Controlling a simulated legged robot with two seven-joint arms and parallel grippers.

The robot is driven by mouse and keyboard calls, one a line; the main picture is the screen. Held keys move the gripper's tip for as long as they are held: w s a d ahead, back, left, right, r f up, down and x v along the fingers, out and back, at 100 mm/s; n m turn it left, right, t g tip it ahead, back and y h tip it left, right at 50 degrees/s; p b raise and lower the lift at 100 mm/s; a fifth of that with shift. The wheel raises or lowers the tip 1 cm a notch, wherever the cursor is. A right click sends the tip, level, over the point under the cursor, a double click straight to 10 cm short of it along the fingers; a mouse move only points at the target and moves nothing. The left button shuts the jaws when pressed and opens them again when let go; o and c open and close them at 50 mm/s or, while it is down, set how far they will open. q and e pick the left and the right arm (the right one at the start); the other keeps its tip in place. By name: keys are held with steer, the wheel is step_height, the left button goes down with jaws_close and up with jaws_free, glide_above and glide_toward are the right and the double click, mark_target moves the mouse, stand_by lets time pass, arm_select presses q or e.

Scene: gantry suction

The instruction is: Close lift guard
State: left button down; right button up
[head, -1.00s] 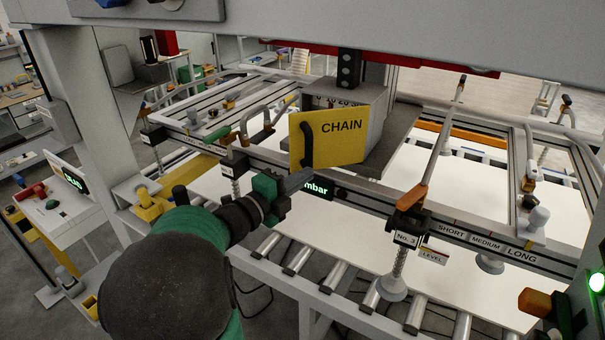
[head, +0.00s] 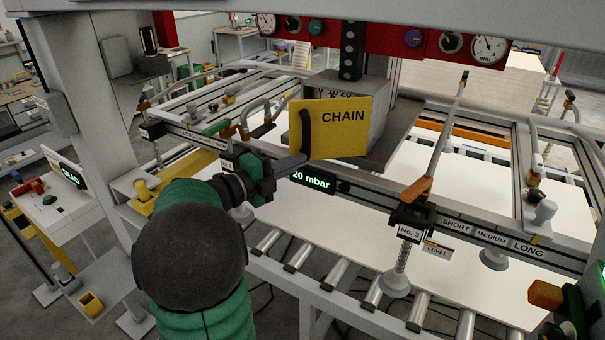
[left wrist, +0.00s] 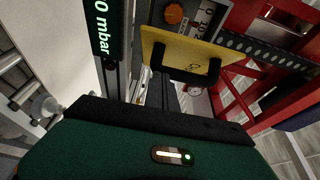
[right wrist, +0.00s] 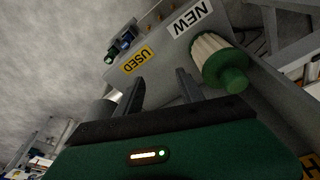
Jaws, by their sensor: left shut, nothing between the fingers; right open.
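The lift guard is a yellow plate lettered CHAIN (head: 343,128) with a black handle (head: 306,131) at its left side. It stands in front of the grey lift housing (head: 360,92), swung out at an angle. My left gripper (head: 292,163) is shut and empty, its fingertips at the guard's lower left, just below the handle. I cannot tell whether they touch it. In the left wrist view the yellow guard (left wrist: 190,55) shows beyond the fingers.
A 20 mbar display (head: 313,182) sits on the frame rail just below the guard. A suction cup on a spring stem marked No. 3 (head: 397,280) hangs to the right. In the right wrist view, a grey box labelled NEW and USED (right wrist: 160,50) and a green-ended filter (right wrist: 220,65) are near.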

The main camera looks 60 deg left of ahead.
steer(key=b+x, duration=0.2)
steer(key=shift+s+f, duration=0.15)
steer(key=shift+f, duration=0.3)
steer(key=shift+r, duration=0.2)
arm_select(q)
steer(key=w+a+h, duration=0.1)
steer(key=w+a, duration=0.1)
steer(key=a, duration=0.4)
steer(key=w+a+m+h, duration=0.1)
steer(key=w+a, duration=0.2)
steer(key=a, duration=0.3)
steer(key=shift+w+a+p, duration=0.3)
steer(key=shift+w+a, duration=0.05)
arm_select(e)
steer(key=shift+a+r, duration=0.1)
steer(key=shift+r, duration=0.05)
arm_select(q)
steer(key=shift+f, duration=0.1)
arm_select(e)
steer(key=shift+s, duration=0.1)
